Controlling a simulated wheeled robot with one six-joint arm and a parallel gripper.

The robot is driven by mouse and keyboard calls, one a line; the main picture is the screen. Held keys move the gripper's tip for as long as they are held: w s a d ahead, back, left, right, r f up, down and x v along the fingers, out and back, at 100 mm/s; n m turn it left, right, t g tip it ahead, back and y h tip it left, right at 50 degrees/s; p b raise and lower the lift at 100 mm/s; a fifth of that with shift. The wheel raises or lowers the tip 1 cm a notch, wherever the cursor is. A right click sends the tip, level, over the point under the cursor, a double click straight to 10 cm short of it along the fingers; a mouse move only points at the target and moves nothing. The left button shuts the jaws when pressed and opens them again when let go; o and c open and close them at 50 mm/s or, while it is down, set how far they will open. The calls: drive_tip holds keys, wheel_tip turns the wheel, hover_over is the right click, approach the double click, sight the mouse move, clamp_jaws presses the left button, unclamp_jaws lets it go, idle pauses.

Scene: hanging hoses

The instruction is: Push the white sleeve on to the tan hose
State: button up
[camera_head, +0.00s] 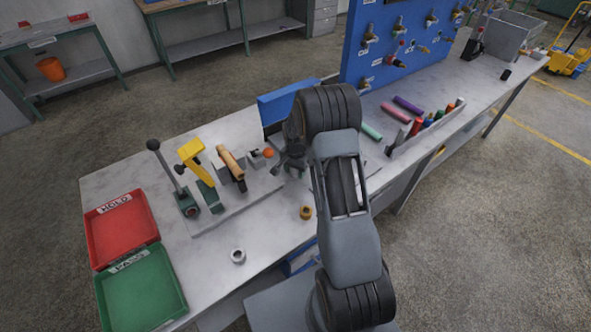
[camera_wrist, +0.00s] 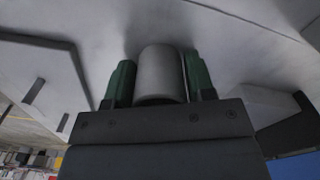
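The tan hose (camera_head: 231,160) is a short tan tube held in a bench fixture, with a dark lower end. My gripper (camera_head: 279,166) is just to its right, above the bench, its fingers small and partly hidden by my wrist. In the wrist view my gripper (camera_wrist: 160,78) has its green fingers against both sides of a pale cylinder, which looks like the white sleeve (camera_wrist: 161,72). The tan hose is not visible in the wrist view, and I cannot tell the sleeve's exact gap from it.
The fixture has a yellow-handled clamp (camera_head: 191,151) and a black-knobbed lever (camera_head: 154,146). A white ring (camera_head: 238,256) and a brass ring (camera_head: 306,213) lie on the bench (camera_head: 215,282). A red tray (camera_head: 122,232) and green tray (camera_head: 142,292) sit at left. A blue pegboard (camera_head: 400,45) stands behind.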

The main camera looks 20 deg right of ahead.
drive_tip(key=c, duration=0.5)
